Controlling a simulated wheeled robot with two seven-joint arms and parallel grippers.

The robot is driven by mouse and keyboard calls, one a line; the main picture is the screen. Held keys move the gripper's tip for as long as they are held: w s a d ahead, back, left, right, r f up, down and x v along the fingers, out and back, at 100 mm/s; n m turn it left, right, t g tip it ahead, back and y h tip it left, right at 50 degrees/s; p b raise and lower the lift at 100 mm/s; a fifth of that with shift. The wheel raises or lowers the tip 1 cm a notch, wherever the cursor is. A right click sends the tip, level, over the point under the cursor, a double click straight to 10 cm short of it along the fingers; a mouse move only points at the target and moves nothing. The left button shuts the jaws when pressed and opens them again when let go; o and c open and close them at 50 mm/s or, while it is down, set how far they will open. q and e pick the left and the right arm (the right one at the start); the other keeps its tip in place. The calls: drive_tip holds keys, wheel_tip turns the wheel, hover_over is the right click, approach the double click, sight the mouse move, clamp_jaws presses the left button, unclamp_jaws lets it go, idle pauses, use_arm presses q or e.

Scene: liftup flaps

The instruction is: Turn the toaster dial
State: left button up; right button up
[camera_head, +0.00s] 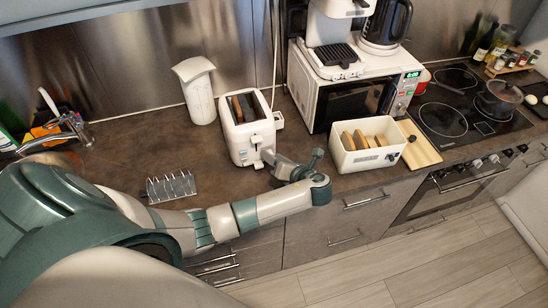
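The white toaster (239,146) stands on the brown counter with slices of bread in its top slots. Its near end, with the small controls (257,141), faces toward my arm; the dial is too small to make out clearly. My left arm reaches in from the left and bends back at the wrist. My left gripper (268,157) is at the toaster's lower right corner, close to its controls. I cannot tell whether it touches the toaster or whether its fingers are open. My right gripper is not in view.
A white bread bin (367,160) with bread stands to the right, by a cutting board (420,148). A microwave (350,98) stands behind it. A metal toast rack (171,187) lies left of the toaster, and a white pitcher (197,93) stands behind. Counter between rack and pitcher is clear.

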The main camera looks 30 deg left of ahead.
use_arm(q)
drive_tip(key=shift+d, duration=0.1)
drive_tip(key=shift+s+d+r, duration=0.2)
drive_tip(key=shift+d, duration=0.25)
drive_tip(key=b+v, duration=0.2)
drive_tip(key=v, duration=1.4)
drive_tip(key=shift+b, duration=0.4)
drive_tip(key=shift+f, duration=0.1)
